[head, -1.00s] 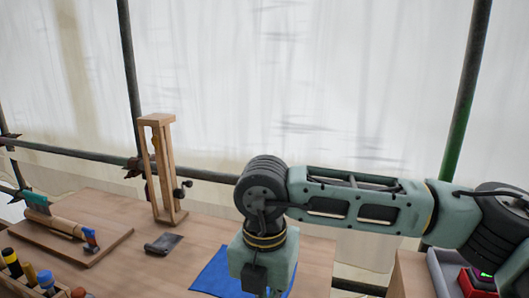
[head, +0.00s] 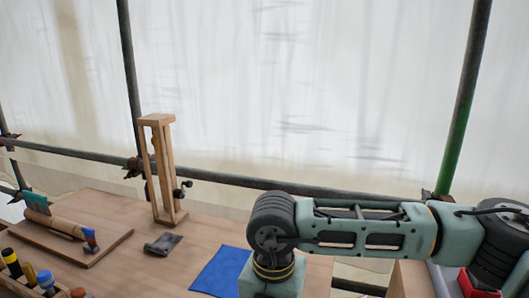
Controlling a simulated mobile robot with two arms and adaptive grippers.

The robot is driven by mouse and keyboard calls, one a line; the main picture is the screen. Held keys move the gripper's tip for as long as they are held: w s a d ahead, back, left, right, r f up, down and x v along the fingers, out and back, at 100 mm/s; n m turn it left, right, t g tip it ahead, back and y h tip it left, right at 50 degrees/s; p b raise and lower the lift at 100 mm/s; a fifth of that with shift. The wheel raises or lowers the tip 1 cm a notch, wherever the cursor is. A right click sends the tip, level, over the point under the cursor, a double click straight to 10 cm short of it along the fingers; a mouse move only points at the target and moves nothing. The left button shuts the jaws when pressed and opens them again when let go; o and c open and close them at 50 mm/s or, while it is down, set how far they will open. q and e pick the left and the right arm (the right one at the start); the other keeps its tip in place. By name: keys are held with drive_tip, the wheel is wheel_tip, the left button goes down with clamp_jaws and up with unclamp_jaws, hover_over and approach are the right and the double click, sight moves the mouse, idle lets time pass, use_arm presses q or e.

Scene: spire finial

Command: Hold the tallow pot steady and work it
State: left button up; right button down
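No tallow pot can be made out in the head view. My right arm comes in from the right and bends down over the front of the wooden bench (head: 205,247). Its gripper is below the bottom edge of the picture, so its fingers and anything in them are hidden. My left arm and gripper are out of view. A blue cloth (head: 222,272) lies flat on the bench, partly covered by my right arm.
A tall wooden frame (head: 165,175) with a dark knob stands at the back of the bench. A small dark grey piece (head: 163,244) lies before it. A wooden board (head: 75,238) with tools and a holder of handled tools (head: 30,280) are at left. Scaffold poles (head: 128,70) stand behind.

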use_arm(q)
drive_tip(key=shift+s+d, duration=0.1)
use_arm(e)
drive_tip(key=shift+s+d+f, duration=0.1)
drive_tip(key=shift+f, duration=0.35)
drive_tip(key=shift+f, duration=0.1)
drive_tip(key=shift+s+a, duration=0.2)
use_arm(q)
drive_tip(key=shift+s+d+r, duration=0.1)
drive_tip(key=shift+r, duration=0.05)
use_arm(e)
drive_tip(key=shift+a, duration=0.55)
idle(0.4)
drive_tip(key=shift+w, duration=0.15)
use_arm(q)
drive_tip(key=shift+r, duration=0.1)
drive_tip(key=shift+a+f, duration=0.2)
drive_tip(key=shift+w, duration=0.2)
use_arm(e)
wheel_tip(320, 180, up, 6)
drive_tip(key=w, duration=0.1)
drive_tip(key=shift+r, duration=0.2)
